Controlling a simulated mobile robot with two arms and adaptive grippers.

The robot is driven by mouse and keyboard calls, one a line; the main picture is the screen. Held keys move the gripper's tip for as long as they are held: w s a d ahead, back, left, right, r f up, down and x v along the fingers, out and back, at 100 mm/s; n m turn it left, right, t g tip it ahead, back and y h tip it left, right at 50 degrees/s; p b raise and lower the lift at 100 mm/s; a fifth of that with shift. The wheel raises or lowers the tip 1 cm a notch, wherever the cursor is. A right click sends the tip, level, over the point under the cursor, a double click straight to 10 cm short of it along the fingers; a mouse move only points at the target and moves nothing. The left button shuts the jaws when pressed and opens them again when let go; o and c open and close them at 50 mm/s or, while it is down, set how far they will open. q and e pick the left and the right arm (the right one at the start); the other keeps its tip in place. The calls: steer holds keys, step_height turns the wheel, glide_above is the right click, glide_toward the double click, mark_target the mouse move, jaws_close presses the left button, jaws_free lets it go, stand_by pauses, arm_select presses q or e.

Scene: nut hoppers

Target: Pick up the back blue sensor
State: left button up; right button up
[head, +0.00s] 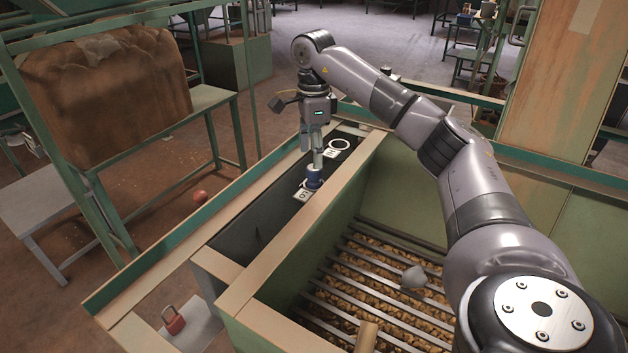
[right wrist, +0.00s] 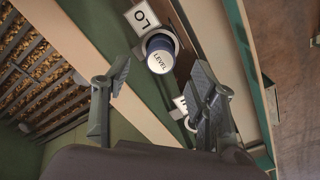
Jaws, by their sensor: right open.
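A blue cylindrical sensor (head: 313,180) stands in the dark strip along the hopper's left wall, beside a white "LO" label (head: 301,195). It is the only blue sensor I can make out. In the right wrist view, the blue sensor (right wrist: 160,53) shows a white face marked "LEVEL". My right gripper (head: 316,161) points down over the sensor and partly hides it in the head view. In the right wrist view, the right gripper (right wrist: 161,68) is open, with the sensor beyond and between its fingertips. I cannot tell whether they touch. My left gripper is out of view.
An empty-looking white ring (head: 339,144) lies farther back on the strip, beside another label. The hopper wall (head: 300,235) runs right of the strip. Nuts lie under a metal grate with a grey lump (head: 413,277) on it. A red padlock (head: 173,320) sits at front left.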

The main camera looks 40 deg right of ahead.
mark_target(314, 181)
steer(key=shift+s+f, duration=0.1)
steer(key=shift+f, duration=0.1)
step_height(314, 181, down, 4)
steer(key=shift+d+f+p, duration=0.1)
steer(key=shift+f+p, duration=0.15)
steer(key=shift+p, duration=0.95)
steer(key=shift+f, duration=0.2)
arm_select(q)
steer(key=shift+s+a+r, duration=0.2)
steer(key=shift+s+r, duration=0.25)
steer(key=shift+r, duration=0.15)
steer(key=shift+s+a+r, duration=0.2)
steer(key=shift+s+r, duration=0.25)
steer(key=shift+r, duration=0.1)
arm_select(e)
steer(key=shift+c, duration=0.6)
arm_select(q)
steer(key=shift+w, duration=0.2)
arm_select(e)
jaws_close()
